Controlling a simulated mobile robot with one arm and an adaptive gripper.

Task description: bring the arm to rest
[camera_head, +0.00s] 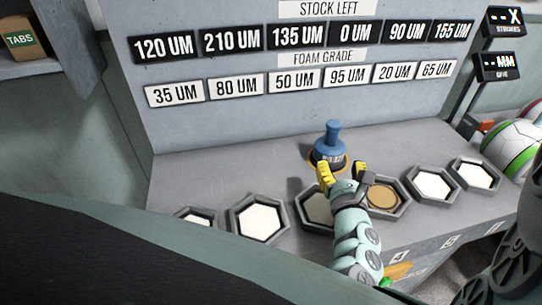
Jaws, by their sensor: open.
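My gripper (341,173) has yellow fingertips spread apart and appears empty. It is above the grey bench, just in front of a blue knobbed press (329,142) that stands upright on a dark base with an orange-brown rim. In this view the fingertips overlap the lower edge of the press, and I cannot tell whether they touch it. My pale green arm (357,235) reaches up from the bottom and partly covers the hexagonal trays in the middle of the row.
Hexagonal trays line the bench front; one (401,207) holds a tan disc, others white pads, such as this tray (234,218). A label board (230,110) rises behind. Balls (512,146) sit at right. A TABS box (22,39) is on a shelf at upper left.

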